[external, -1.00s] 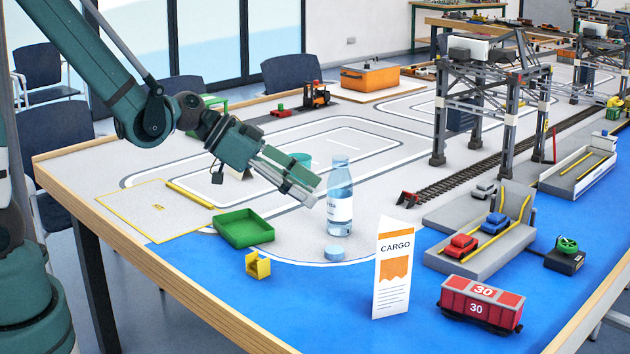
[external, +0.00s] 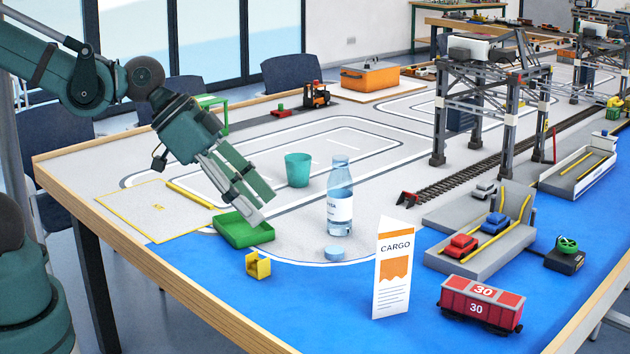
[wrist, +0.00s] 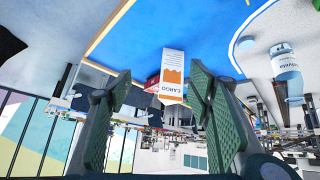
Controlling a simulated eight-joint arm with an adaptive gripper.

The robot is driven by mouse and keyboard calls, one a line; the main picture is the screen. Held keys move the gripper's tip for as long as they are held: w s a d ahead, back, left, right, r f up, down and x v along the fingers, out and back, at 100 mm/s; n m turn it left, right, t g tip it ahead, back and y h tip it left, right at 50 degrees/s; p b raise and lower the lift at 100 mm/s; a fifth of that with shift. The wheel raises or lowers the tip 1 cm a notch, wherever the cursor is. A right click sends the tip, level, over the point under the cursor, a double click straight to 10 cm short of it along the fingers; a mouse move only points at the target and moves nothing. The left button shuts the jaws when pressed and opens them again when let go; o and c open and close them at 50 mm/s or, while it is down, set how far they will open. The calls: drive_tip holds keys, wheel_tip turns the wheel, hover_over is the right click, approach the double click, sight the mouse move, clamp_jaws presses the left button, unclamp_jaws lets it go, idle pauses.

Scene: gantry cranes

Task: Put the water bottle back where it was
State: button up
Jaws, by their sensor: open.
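The water bottle (external: 340,196) is clear with a white label and stands upright on the table's grey part, near the edge of the blue area. It also shows in the wrist view (wrist: 286,72) at the right. A round pale blue cap (external: 335,253) lies on the table in front of the bottle. My gripper (external: 262,208) is open and empty, above the green tray and left of the bottle, apart from it. In the wrist view, its two fingers (wrist: 158,92) are spread with nothing between them.
A green tray (external: 228,240) sits below my gripper, with a yellow block (external: 258,265) in front. A teal cup (external: 298,169) stands behind the bottle. A CARGO card (external: 392,268) and red wagon (external: 481,304) are at the front right. Gantry cranes (external: 490,95) stand further back.

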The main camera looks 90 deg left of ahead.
drive_tip(key=s+d+r+g, duration=0.1)
drive_tip(key=s+d+r, duration=0.1)
drive_tip(key=s+d, duration=0.4)
drive_tip(key=shift+s+d+r+y, duration=0.2)
drive_tip(key=shift+s+d+y, duration=0.2)
drive_tip(key=shift+s, duration=1.95)
